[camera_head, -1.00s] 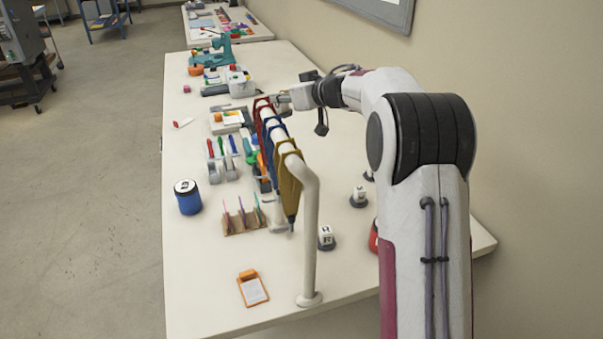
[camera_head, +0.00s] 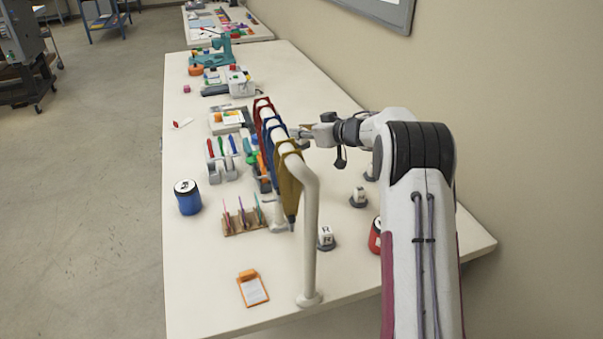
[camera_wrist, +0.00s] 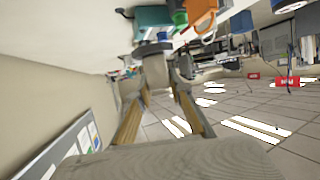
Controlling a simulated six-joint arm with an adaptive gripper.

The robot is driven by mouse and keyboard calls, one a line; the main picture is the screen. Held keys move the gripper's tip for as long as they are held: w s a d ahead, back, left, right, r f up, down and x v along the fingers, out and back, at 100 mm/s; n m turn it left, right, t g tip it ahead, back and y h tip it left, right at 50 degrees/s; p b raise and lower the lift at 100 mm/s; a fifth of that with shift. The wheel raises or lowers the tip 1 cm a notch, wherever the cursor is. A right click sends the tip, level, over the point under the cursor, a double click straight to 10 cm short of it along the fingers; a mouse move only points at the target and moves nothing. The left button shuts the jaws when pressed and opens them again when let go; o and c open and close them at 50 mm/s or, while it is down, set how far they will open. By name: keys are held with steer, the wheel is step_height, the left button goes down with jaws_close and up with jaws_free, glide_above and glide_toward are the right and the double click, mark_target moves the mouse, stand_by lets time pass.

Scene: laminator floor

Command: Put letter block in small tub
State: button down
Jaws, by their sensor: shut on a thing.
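My gripper (camera_head: 300,132) is beyond the row of hanging tools and is shut on a pale thing (camera_wrist: 155,72). The wrist view shows this thing between the fingers, with a darker end; I cannot tell whether it is a letter block. White lettered blocks stand on dark round bases on the table, one near (camera_head: 326,235) and one farther back (camera_head: 358,194). A blue tub (camera_head: 188,200) with a white and black top stands at the left table edge. A red tub (camera_head: 375,238) is partly hidden by my arm. I cannot tell which is the small tub.
A white bent rail (camera_head: 310,230) with hanging tools (camera_head: 289,182) stands close to my gripper. Pens in a wooden rack (camera_head: 243,222), an orange clipboard (camera_head: 253,290) and a teal press (camera_head: 220,52) are on the table (camera_head: 200,270).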

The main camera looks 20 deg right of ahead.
mark_target(307, 148)
steer(key=shift+f, duration=3.05)
steer(key=shift+f, duration=1.9)
steer(key=shift+f, duration=0.1)
steer(key=c, duration=1.8)
jaws_free()
steer(key=shift+f, duration=0.1)
steer(key=shift+s+r, duration=0.1)
steer(key=shift+r, duration=0.1)
